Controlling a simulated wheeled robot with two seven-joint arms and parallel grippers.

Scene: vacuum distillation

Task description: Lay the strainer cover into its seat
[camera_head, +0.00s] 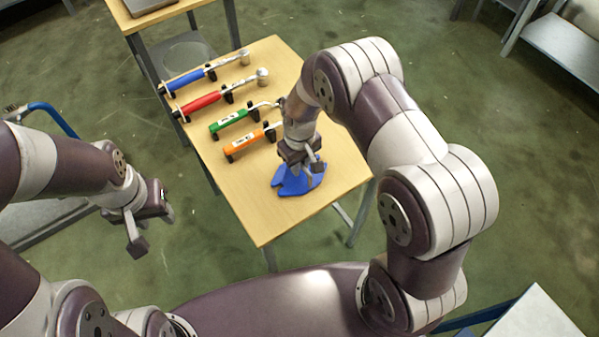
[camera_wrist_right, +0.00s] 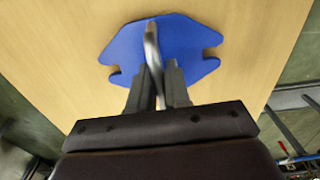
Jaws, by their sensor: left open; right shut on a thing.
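A flat blue plate (camera_head: 285,186) with notched edges, apparently the strainer cover, lies at or just above the near right part of the wooden table. It also shows in the right wrist view (camera_wrist_right: 195,45). A thin grey upright piece (camera_wrist_right: 151,42), like a handle, rises over its middle. My right gripper (camera_wrist_right: 159,85) points down over the plate and is shut on this grey piece. In the head view the right gripper (camera_head: 303,172) partly hides the plate. My left gripper (camera_head: 153,228) is open and empty, left of the table. I cannot make out a seat.
The wooden table (camera_head: 262,225) carries a row of tools with blue (camera_head: 183,82), red (camera_head: 200,103), green (camera_head: 229,121) and orange (camera_head: 243,145) handles on black holders. Its near left corner is bare. Another wooden table (camera_head: 165,14) stands behind.

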